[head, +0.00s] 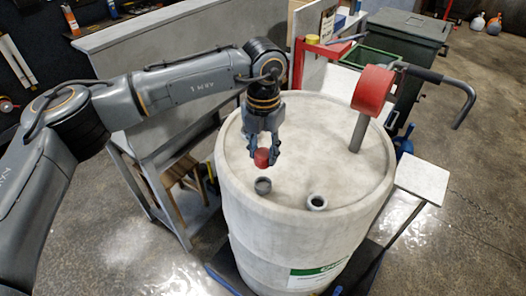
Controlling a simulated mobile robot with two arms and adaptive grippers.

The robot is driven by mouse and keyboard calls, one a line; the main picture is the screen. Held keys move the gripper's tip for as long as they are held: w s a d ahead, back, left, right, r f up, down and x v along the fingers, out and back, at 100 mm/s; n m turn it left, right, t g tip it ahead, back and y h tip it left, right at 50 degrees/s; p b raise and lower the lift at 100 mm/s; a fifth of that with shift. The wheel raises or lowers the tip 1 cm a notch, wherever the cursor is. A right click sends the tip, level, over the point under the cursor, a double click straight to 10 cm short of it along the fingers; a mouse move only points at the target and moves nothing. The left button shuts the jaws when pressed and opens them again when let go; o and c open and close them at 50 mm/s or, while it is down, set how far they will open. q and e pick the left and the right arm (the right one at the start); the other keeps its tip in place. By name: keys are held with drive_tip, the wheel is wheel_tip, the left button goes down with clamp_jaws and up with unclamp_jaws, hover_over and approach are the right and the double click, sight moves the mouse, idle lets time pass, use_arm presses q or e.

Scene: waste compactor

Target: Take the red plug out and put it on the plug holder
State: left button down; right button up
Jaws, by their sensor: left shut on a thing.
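The red plug (262,158) is between the fingers of my left gripper (263,153), which is shut on it. The gripper points down and holds the plug above the top of the white drum (300,120). A short grey round fitting (263,185) lies just in front of the plug on the drum top. A second, open-looking round fitting (317,202) stands to its right. I cannot tell which part is the plug holder. My right gripper is not in view.
A red cylinder (372,90) on a grey pipe stands at the drum's right rear, with a dark curved handle (450,85) beyond it. A dark bin (405,40) stands behind. A grey workbench (150,120) and a wooden stool (185,180) are at left.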

sight(263, 168)
use_arm(q)
drive_tip(key=shift+f+b, duration=0.6)
drive_tip(key=shift+f, duration=0.3)
wheel_tip(263, 168, down, 4)
drive_tip(key=b, duration=0.3)
drive_tip(key=shift+r, duration=0.1)
drive_tip(key=shift+b, duration=0.5)
drive_tip(key=shift+b, duration=0.6)
idle(0.6)
drive_tip(key=shift+f+b, duration=1.05)
drive_tip(key=shift+f, duration=0.35)
idle(0.3)
